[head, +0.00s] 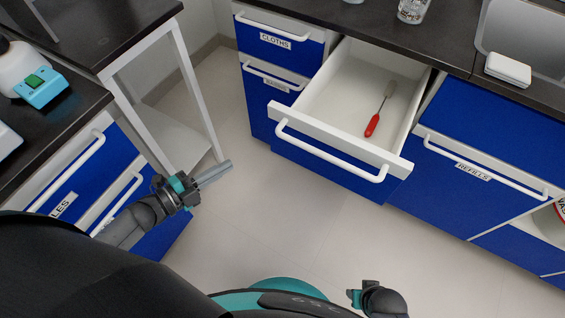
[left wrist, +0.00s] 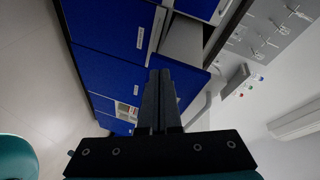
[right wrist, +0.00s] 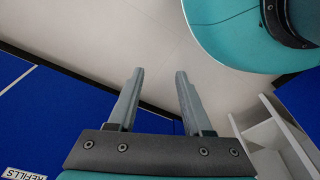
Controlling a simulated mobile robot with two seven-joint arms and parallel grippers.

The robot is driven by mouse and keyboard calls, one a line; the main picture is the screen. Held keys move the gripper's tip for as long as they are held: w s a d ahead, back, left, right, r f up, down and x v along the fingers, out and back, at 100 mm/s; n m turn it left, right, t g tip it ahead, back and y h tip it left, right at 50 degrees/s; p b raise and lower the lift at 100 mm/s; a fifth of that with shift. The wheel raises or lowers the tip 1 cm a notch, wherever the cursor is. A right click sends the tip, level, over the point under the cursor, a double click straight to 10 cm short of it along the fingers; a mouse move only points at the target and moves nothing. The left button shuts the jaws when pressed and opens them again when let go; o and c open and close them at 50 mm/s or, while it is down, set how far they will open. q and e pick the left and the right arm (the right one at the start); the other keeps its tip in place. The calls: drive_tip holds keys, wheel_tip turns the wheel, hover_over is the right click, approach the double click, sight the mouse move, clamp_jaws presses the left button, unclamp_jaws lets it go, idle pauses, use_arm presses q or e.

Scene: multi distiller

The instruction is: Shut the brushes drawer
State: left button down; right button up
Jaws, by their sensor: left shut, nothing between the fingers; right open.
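A drawer (head: 281,108) stands pulled well out of the blue cabinet in the head view, with a white handle (head: 330,153) across its front. A red-handled brush (head: 377,113) lies inside. No label shows on this drawer's front. My left gripper (head: 222,170) is shut and empty, to the left of the drawer and apart from it; its closed fingers also show in the left wrist view (left wrist: 160,75). My right gripper is low at the bottom of the head view, in front of the drawer; its fingers (right wrist: 160,73) are apart and empty in the right wrist view.
Shut drawers labelled CLOTHS (head: 275,41) and REFILLS (head: 472,170) flank the open one. A white-legged table (head: 190,95) and a left bench with a bottle stand at the left. A sink (head: 530,40) is at the upper right. The floor (head: 260,215) before the drawer is clear.

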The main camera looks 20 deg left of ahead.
use_arm(q)
drive_tip(key=s+d+r+m+g+h+b, duration=0.35)
drive_tip(key=m+h, duration=0.25)
drive_tip(key=m, duration=0.3)
drive_tip(key=shift+m+g+h, duration=0.3)
drive_tip(key=shift+g, duration=0.15)
drive_tip(key=shift+w+d+r+b, duration=0.15)
drive_tip(key=shift+w+d+b, duration=0.25)
drive_tip(key=shift+w+d, duration=1.25)
drive_tip(key=shift+w+d+r+b, duration=0.2)
drive_tip(key=shift+w+d+b, duration=0.25)
drive_tip(key=shift+w+d, duration=1.15)
drive_tip(key=shift+w+d+r+b, duration=0.15)
drive_tip(key=shift+w+d+b, duration=0.25)
drive_tip(key=shift+w+d, duration=1.25)
use_arm(e)
drive_tip(key=w+r+t, duration=0.1)
drive_tip(key=w+r, duration=0.4)
drive_tip(key=shift+w+a+r, duration=0.3)
drive_tip(key=shift+a, duration=0.15)
use_arm(q)
drive_tip(key=shift+s, duration=0.1)
drive_tip(key=shift+d, duration=0.1)
